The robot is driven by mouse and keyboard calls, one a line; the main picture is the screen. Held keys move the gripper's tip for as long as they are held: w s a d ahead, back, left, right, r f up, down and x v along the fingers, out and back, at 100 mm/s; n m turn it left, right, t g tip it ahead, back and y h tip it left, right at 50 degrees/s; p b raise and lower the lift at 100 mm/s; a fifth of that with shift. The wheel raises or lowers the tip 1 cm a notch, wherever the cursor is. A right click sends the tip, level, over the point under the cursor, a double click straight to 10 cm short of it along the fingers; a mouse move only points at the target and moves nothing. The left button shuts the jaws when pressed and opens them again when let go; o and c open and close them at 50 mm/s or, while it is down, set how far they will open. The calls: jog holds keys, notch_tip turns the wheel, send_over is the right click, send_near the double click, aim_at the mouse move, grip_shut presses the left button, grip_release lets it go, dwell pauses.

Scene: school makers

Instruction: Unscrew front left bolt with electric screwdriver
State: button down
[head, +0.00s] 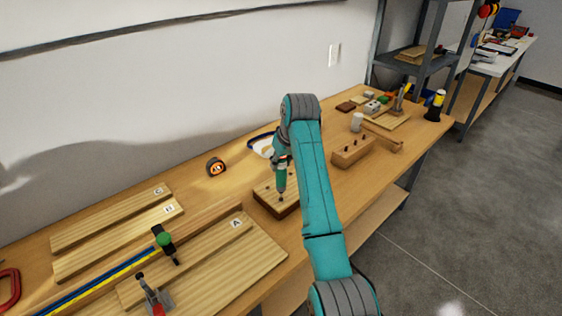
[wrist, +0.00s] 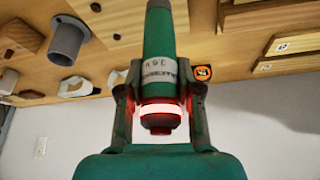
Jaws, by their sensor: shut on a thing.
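The electric screwdriver (head: 281,178) is green with a dark tip. It is held upright, tip down, over the wooden block (head: 291,211) on the workbench. My gripper (head: 281,158) is shut on its upper body. In the wrist view my gripper's two fingers (wrist: 160,92) clasp the screwdriver (wrist: 158,35) from both sides, and a red glow shows around its end. The tip is at or just above the block's top, near its front side; I cannot tell whether it touches a bolt. The front left bolt is too small or hidden to make out. My arm covers the block's right side.
The workbench (head: 240,205) holds an orange-and-black tape measure (head: 216,167) behind the block and labelled boards (head: 215,262) with clamps at left. A wooden holder with holes (head: 352,152) and a grey cylinder (head: 357,122) stand at right. A wall runs behind.

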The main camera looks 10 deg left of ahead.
jog(key=shift+f, duration=0.45)
dwell(0.7)
jog(key=shift+s, duration=0.1)
dwell(1.9)
jog(key=shift+r, duration=0.75)
dwell(2.6)
